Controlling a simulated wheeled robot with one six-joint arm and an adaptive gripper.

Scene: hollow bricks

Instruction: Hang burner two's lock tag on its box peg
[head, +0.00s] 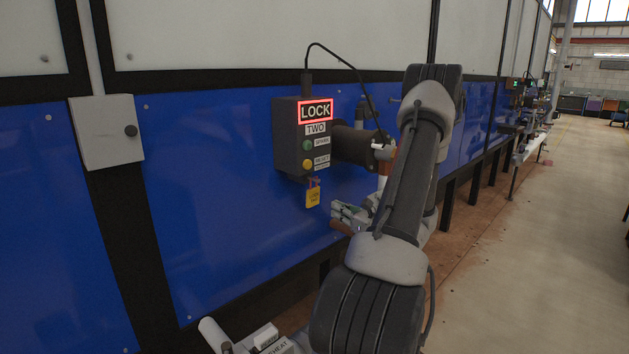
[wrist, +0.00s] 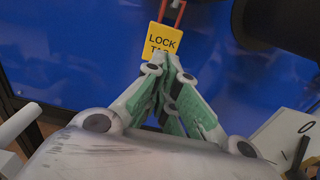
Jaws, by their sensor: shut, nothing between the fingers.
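The yellow lock tag (head: 313,197) hangs by a red loop below the dark control box (head: 293,150) marked TWO, whose LOCK sign (head: 315,111) is lit red. In the wrist view the lock tag (wrist: 163,39) is just beyond my gripper (wrist: 172,62), whose fingertips overlap its lower edge in the picture. My gripper is shut and empty. In the head view my gripper (head: 340,214) is to the right of the tag and a little lower, apart from it. The peg itself is too small to make out behind the red loop.
A dark burner cylinder (head: 352,145) juts from the blue wall right of the box. A pipe with a white part (head: 383,152) stands close by my arm. A grey box (head: 107,132) is on the wall at left. Open floor (head: 560,230) lies to the right.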

